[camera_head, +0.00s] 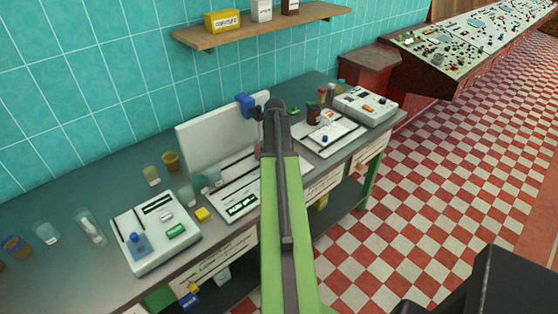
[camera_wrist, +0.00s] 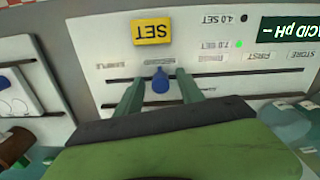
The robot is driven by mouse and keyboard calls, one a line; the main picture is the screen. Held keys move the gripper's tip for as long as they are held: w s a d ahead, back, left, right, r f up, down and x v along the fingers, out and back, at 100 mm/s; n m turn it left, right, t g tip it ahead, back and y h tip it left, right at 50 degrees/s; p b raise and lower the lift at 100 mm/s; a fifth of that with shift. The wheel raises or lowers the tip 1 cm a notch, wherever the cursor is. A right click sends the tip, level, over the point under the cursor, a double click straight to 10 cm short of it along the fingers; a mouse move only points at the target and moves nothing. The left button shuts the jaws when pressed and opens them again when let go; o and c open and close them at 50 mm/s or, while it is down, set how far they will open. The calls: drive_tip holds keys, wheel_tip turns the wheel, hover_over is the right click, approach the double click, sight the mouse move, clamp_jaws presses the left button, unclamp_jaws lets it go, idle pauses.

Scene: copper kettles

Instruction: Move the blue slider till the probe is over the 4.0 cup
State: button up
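In the wrist view the white meter panel (camera_wrist: 205,50) appears upside down, with a dark horizontal slot. The blue slider knob (camera_wrist: 160,82) stands at this slot. My gripper (camera_wrist: 160,88) is open, with one green finger on each side of the knob and a gap showing on both sides. The lamp by "7.0 SET" (camera_wrist: 239,44) is green; the one by "4.0 SET" (camera_wrist: 243,18) is dark. In the head view my arm hides the knob and part of the white meter (camera_head: 232,203). A blue block (camera_head: 245,103) shows at the backboard's top; I cannot tell whether it carries the probe.
A yellow SET button (camera_wrist: 151,31) is close to the knob. Clear cups (camera_wrist: 296,128) stand at the wrist view's right. A device with a blue knob (camera_wrist: 4,83) is at its left. Another instrument (camera_head: 155,232) stands left on the bench. Several jars stand behind.

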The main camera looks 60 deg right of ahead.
wheel_tip(320, 180, up, 18)
drive_tip(key=p, duration=1.7)
drive_tip(key=shift+f, duration=0.25)
